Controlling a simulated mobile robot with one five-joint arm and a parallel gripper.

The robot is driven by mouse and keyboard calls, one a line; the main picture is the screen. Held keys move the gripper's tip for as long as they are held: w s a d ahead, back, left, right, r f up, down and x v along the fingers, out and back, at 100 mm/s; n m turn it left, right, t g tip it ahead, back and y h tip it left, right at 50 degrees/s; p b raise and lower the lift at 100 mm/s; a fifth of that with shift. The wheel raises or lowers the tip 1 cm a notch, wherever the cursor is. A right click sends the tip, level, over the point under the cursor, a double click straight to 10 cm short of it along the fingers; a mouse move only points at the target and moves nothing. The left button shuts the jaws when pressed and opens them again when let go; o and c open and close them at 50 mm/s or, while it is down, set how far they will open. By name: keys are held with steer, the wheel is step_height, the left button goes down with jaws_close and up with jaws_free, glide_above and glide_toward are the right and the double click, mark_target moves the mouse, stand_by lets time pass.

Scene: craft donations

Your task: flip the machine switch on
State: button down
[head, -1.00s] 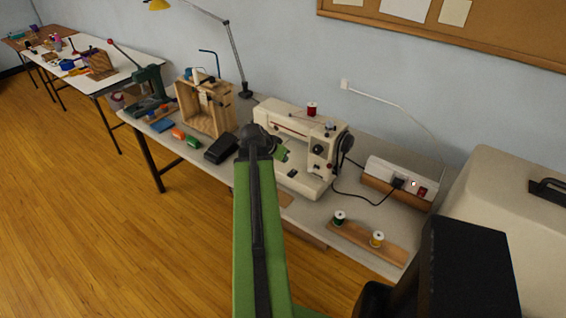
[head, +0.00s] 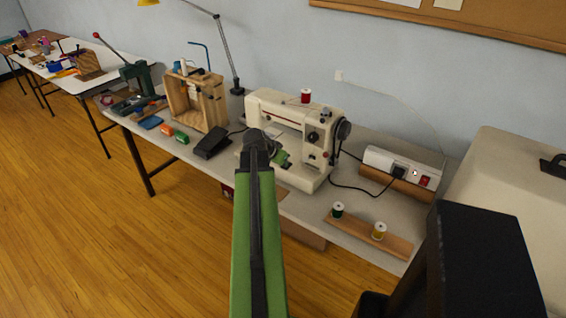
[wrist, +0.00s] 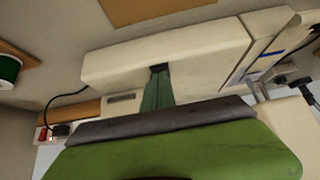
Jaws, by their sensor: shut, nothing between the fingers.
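The cream sewing machine (head: 270,110) stands on the grey table in the head view, with dark dials and a small red spot (head: 325,155) on its right end. It also fills the upper middle of the wrist view (wrist: 185,50). I cannot make out a switch on it for certain. A white power strip (head: 378,157) to its right has a red rocker switch (head: 424,181), also at the left edge of the wrist view (wrist: 43,134). My gripper (head: 284,159) is shut and empty, in front of the machine. Its dark tip (wrist: 160,69) overlaps the machine's body in the wrist view; contact is unclear.
A black pedal (head: 213,142) and a wooden frame (head: 211,103) lie to the left. A large cream case (head: 490,165) stands at the right.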

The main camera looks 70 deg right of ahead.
steer(key=shift+a+f+b, duration=0.1)
steer(key=shift+f+b, duration=0.4)
steer(key=shift+f, duration=0.15)
steer(key=shift+r+p, duration=0.35)
steer(key=shift+p, duration=0.05)
steer(key=shift+r+p, duration=0.75)
steer(key=shift+r, duration=0.05)
